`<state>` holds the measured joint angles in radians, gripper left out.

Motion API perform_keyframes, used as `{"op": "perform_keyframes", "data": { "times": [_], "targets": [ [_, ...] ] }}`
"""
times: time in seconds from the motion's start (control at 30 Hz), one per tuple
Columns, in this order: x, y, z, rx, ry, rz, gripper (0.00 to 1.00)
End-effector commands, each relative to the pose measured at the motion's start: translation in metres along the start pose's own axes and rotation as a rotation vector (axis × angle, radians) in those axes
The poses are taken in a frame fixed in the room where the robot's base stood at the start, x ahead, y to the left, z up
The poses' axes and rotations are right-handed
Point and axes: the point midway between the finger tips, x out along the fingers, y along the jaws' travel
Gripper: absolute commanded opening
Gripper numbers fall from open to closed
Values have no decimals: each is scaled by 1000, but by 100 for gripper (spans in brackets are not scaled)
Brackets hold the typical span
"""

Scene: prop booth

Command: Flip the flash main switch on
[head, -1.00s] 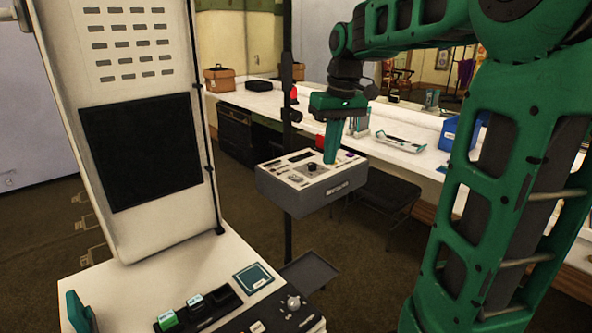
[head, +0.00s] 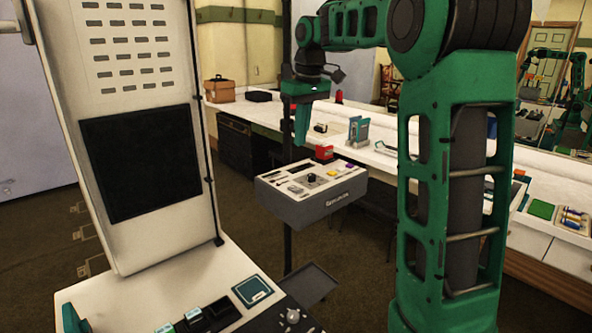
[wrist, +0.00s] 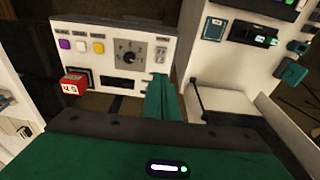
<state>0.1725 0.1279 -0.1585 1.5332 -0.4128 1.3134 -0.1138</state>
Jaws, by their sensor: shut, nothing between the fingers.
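A grey box with a white control panel (head: 346,186) stands on a dark pole in the head view; the panel also fills the upper middle of the wrist view (wrist: 92,28). It carries a dial knob (wrist: 129,56), a row of coloured buttons (wrist: 81,46), dark slots and a small toggle-like part (wrist: 161,54) right of the dial. I cannot tell for sure which part is the flash main switch. A red block (wrist: 74,88) sits at the panel's left in the wrist view. My gripper (head: 301,138) is shut and empty, above the panel's far edge and apart from it.
A white booth cabinet with a black screen (head: 140,160) stands at left, with a control counter (head: 165,296) below. A long white table (head: 245,106) with several items runs behind. A dark tray (head: 311,280) is low by the pole.

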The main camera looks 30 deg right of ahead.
Motion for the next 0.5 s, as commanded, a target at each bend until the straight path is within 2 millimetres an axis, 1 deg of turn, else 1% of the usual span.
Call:
{"op": "perform_keyframes", "data": {
  "times": [0.17,0.5],
  "targets": [
    [20,-1,0,0,-3,-2,0],
    [83,0,1,0,-5,-1,0]
  ]
}}
